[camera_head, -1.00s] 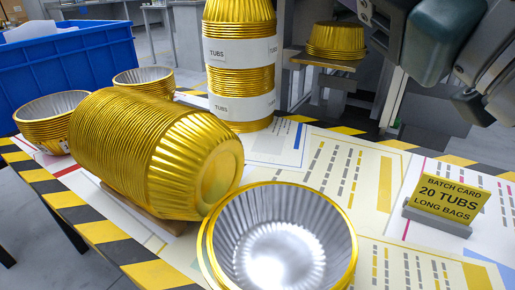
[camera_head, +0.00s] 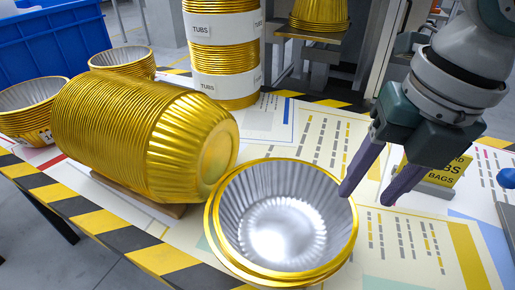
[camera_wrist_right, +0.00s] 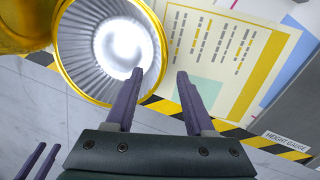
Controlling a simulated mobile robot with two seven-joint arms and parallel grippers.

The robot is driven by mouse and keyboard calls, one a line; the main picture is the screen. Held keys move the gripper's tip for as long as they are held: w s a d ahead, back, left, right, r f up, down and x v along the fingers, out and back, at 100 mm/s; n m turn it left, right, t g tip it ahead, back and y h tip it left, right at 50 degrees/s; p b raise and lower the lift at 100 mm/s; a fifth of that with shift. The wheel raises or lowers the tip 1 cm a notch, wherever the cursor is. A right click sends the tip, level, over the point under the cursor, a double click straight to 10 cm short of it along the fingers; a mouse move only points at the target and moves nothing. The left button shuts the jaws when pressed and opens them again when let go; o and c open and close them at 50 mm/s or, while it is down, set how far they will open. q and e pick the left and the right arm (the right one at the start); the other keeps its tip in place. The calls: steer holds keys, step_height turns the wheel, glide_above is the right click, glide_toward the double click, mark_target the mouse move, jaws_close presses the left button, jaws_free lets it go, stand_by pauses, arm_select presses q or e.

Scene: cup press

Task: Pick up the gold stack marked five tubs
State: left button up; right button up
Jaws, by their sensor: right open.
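A short stack of nested gold tubs (camera_head: 285,215), mouth up with a silver inside, stands at the front of the table. I see no mark reading five on any stack. My right gripper (camera_head: 366,198) is open and empty, pointing down, with one finger just at the right rim of this stack. In the right wrist view the tub stack (camera_wrist_right: 112,40) lies beyond the left finger of my right gripper (camera_wrist_right: 158,74); I cannot tell whether they touch. Two purple fingers (camera_wrist_right: 38,162) at that view's lower left look like my left gripper.
A long gold stack (camera_head: 130,135) lies on its side to the left. A tall stack (camera_head: 222,60) with TUBS bands is at the back.

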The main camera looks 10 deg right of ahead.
mark_target(354, 215)
steer(key=f+b, duration=0.1)
steer(key=f, duration=0.2)
steer(key=f+b, duration=0.1)
steer(key=f, duration=0.2)
steer(key=shift+w+a, duration=0.15)
steer(key=shift+w, duration=0.05)
steer(key=shift+c, duration=0.3)
steer(key=c, duration=0.7)
jaws_close()
